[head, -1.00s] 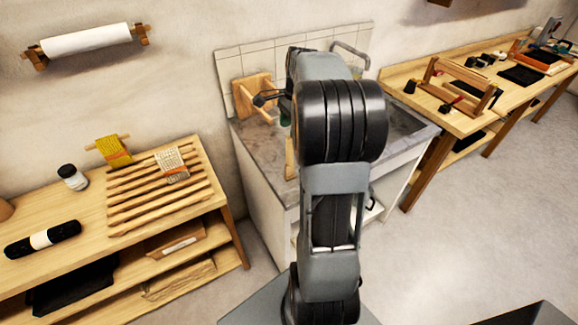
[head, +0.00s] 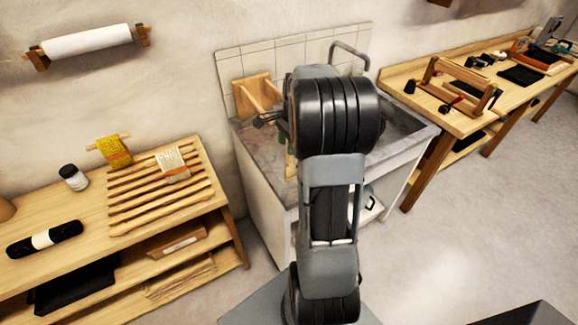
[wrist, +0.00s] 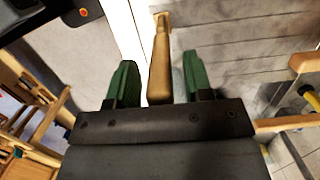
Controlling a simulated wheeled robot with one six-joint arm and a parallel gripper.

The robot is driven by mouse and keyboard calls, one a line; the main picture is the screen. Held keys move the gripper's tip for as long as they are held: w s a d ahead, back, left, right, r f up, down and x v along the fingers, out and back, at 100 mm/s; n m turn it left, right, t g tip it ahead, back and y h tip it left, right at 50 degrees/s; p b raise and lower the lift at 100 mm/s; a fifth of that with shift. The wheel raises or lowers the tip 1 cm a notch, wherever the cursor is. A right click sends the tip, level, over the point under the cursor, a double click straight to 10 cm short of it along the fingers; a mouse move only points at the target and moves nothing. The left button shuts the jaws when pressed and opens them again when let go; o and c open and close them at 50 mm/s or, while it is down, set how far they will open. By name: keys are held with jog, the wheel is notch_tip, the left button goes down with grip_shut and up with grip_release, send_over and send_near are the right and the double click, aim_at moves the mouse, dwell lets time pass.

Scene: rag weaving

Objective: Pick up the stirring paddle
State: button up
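The stirring paddle (wrist: 160,60) is a long piece of light brown wood. My gripper's two green fingers are open, one on each side of the paddle, with a small gap visible on both sides. In the head view a narrow strip of the paddle (head: 290,165) shows at the counter, left of my arm. My arm hides the rest of it and most of the gripper.
A stone-topped sink counter (head: 262,160) with a tiled splashback lies under my arm. A wooden holder (head: 258,95) stands at its back left. A slatted shelf table (head: 140,215) is at the left and a long workbench (head: 420,100) at the right. Open floor lies front right.

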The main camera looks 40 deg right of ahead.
grip_shut()
jog(key=shift+r, duration=0.1)
jog(key=s+d+r+b, duration=0.1)
jog(key=s+d+r, duration=0.1)
jog(key=s+r, duration=0.4)
jog(key=s+d+r, duration=0.3)
jog(key=s+r, duration=0.4)
jog(key=shift+d+b, duration=0.3)
jog(key=shift+b, duration=0.05)
